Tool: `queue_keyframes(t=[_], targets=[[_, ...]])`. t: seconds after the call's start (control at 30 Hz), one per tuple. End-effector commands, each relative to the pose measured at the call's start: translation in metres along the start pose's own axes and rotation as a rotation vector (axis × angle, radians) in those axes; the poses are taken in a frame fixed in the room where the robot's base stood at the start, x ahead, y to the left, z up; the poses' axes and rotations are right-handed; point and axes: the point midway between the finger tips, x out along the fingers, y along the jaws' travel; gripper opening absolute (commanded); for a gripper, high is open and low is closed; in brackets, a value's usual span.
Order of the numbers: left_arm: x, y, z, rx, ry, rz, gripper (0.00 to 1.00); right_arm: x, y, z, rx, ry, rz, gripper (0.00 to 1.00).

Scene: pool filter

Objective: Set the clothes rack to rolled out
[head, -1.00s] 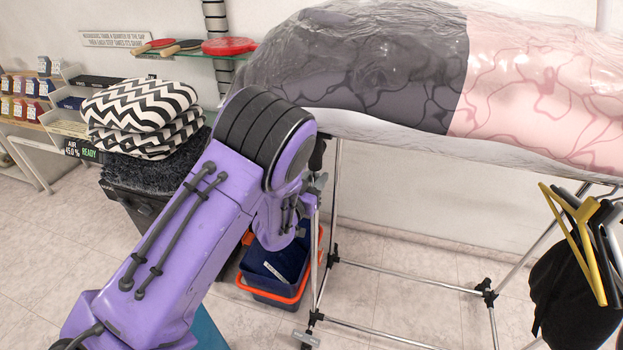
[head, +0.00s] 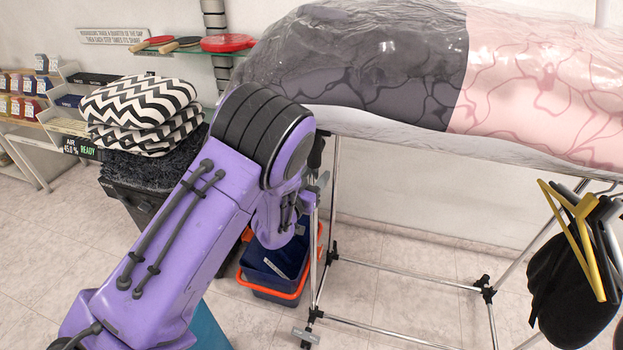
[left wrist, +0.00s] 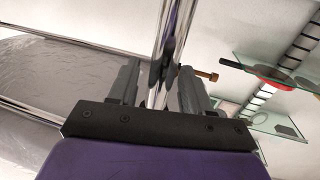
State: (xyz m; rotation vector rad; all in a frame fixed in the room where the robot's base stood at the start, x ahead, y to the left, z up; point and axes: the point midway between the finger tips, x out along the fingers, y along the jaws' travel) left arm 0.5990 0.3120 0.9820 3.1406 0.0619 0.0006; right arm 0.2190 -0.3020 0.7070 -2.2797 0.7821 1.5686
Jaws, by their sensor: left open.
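The clothes rack (head: 336,200) is a chrome tube frame on castors, in the centre and right of the head view. A large plastic-covered load, dark grey at left and pink at right, lies over its top. My left gripper (head: 316,190) is at the rack's left upright, partly hidden behind my purple forearm. In the left wrist view a chrome tube (left wrist: 166,45) of the rack passes between the two fingers of my left gripper (left wrist: 160,86). The jaws are open around it; I cannot tell whether either finger touches it. My right gripper is not in view.
Hangers (head: 578,230) and a black bag (head: 568,290) hang at the rack's right end. A blue and orange bin (head: 275,268) stands on the floor by the left upright. Patterned cushions (head: 140,112) and shelves are at left. The wall is close behind; tiled floor is open at front left.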

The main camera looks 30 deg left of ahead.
Motion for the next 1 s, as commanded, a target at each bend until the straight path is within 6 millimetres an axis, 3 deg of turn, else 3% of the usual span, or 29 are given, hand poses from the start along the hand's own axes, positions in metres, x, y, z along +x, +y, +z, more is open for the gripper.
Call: queue_keyframes(t=[0.5,1.0], targets=[[-0.097,0.000,0.002,0.003,0.000,0.000,0.49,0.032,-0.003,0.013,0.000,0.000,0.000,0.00],[-0.104,0.000,0.000,0.000,0.000,0.000,0.49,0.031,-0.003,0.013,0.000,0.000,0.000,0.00]])
